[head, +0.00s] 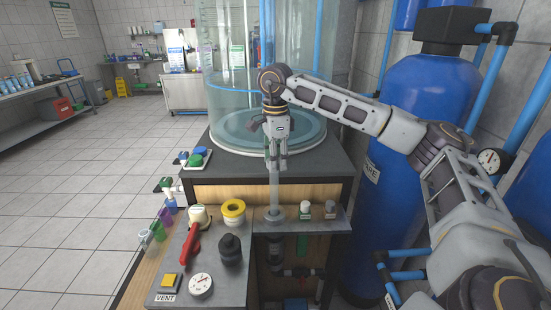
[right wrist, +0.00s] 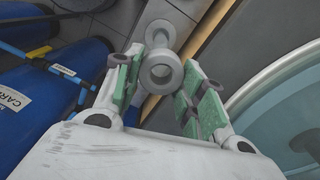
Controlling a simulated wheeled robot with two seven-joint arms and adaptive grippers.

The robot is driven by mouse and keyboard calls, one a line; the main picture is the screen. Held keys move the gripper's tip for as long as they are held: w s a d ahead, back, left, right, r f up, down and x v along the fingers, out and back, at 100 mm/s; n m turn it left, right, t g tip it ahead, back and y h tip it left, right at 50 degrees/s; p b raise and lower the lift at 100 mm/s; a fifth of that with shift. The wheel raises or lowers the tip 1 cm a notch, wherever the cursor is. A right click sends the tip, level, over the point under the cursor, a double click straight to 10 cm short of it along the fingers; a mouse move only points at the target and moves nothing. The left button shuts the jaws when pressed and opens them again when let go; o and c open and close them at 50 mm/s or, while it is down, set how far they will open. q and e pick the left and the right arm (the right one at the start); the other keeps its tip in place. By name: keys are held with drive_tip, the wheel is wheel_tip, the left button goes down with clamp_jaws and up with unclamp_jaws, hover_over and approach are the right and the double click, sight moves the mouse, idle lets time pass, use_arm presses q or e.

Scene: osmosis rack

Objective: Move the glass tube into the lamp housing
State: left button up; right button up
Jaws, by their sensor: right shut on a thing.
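My right gripper (head: 277,155) points down above the grey shelf and is shut on the upper part of the clear glass tube (head: 274,185). The tube stands about upright, and its lower end meets the round grey collar of the lamp housing (head: 274,215) on the shelf. I cannot tell how far the end sits inside the collar. In the right wrist view the tube's round open top (right wrist: 161,72) shows between the green-padded fingers, with a grey ring (right wrist: 160,34) beyond it. My left gripper is not in view.
Two small capped bottles (head: 305,209) stand on the shelf right of the collar.

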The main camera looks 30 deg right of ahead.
sight(276, 180)
drive_tip(key=shift+f+b, duration=2.45)
drive_tip(key=shift+f, duration=1.4)
